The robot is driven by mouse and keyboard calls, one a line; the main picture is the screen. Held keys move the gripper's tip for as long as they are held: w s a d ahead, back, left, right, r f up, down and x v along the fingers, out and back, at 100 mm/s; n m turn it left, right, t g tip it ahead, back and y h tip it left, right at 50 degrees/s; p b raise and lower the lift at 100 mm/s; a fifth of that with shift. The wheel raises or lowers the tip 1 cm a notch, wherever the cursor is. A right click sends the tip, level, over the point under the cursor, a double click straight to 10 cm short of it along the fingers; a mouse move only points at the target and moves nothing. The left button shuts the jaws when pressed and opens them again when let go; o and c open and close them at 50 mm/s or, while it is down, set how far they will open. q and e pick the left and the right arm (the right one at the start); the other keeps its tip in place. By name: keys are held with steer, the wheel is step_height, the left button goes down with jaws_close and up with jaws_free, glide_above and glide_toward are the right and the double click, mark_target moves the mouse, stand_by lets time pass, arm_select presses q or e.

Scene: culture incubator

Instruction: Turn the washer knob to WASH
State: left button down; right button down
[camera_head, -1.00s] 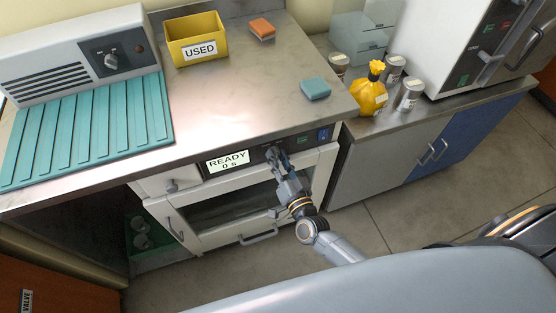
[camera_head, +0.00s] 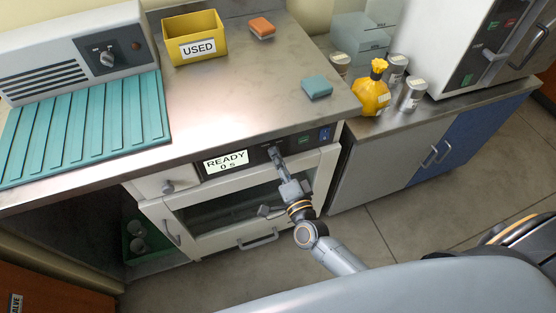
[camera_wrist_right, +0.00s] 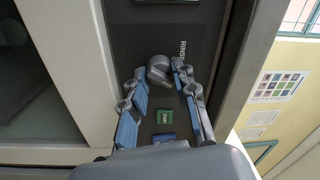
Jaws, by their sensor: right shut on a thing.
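The washer (camera_head: 240,205) is built in under the steel counter, with a dark control panel (camera_head: 255,150) along its top. Its display (camera_head: 226,161) reads READY 0 S. My right gripper (camera_head: 276,155) reaches the panel just right of the display and is shut on the washer knob. In the right wrist view the grey knob (camera_wrist_right: 159,70) sits between the fingertips of my right gripper (camera_wrist_right: 157,74). Lettering that looks like RINSE (camera_wrist_right: 182,50) shows beside it. The fingers hide part of the knob, and I cannot read its setting. My left gripper is not in view.
A green button (camera_head: 304,140) and a blue switch (camera_head: 324,134) are right of the knob. On the counter are a yellow USED bin (camera_head: 194,40), an orange sponge (camera_head: 262,27) and a teal sponge (camera_head: 316,88). The washer door handle (camera_head: 258,239) juts out below.

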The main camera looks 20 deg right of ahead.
stand_by(0.4)
steer(key=c, duration=1)
jaws_free()
steer(key=shift+c, duration=0.2)
steer(key=shift+s, duration=0.1)
steer(key=s, duration=1.1)
steer(key=shift+s+d+f, duration=0.3)
steer(key=shift+s+d, duration=0.05)
steer(key=shift+s, duration=0.05)
